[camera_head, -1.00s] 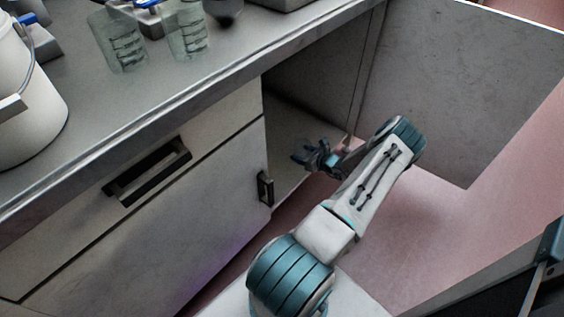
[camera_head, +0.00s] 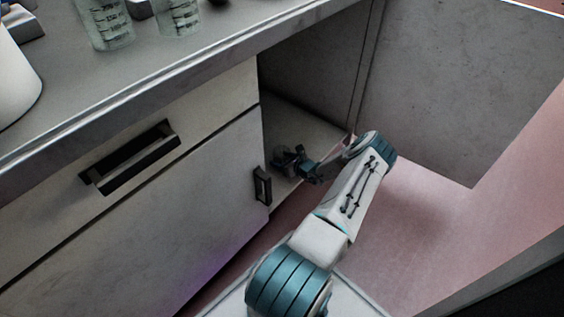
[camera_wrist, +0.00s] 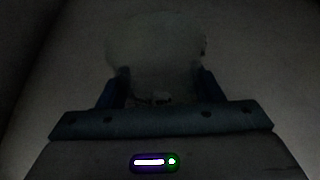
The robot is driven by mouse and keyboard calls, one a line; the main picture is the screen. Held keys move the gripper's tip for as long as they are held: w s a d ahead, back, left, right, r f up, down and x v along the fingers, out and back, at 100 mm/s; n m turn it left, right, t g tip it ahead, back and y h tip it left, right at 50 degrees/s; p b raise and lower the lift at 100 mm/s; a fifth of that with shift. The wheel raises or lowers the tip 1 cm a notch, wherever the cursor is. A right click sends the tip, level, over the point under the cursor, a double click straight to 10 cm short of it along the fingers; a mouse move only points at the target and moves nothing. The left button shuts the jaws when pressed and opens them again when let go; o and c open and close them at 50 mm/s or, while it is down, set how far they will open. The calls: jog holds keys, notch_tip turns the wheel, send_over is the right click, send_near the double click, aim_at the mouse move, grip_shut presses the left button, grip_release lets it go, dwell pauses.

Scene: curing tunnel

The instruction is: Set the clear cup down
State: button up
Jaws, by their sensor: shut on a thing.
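My gripper (camera_head: 291,160) reaches into the open cupboard under the counter, near its bottom board. In the dim wrist view, my gripper (camera_wrist: 160,88) has its two fingers on either side of the clear cup (camera_wrist: 155,50), which shows as a pale, round, see-through shape. The gripper is shut on it. Whether the cup's base touches the board cannot be told.
The cupboard's bottom board (camera_head: 283,115) looks bare around my gripper. A cupboard door handle (camera_head: 262,186) is close on the left. The open door panel (camera_head: 450,90) stands to the right. Two glass beakers (camera_head: 106,25) (camera_head: 180,15) stand on the counter (camera_head: 60,95) above.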

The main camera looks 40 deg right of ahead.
jog(key=o, duration=1.1)
jog(key=shift+f, duration=0.15)
jog(key=shift+c, duration=0.2)
jog(key=shift+r, duration=0.25)
jog(key=p+v, duration=0.4)
jog(key=v, duration=0.6)
jog(key=shift+s+d+r, duration=0.1)
jog(key=shift+s+r, duration=0.1)
jog(key=shift+s, duration=0.1)
jog(key=shift+s+r+p, duration=0.2)
jog(key=shift+s+p, duration=0.15)
jog(key=shift+s, duration=0.3)
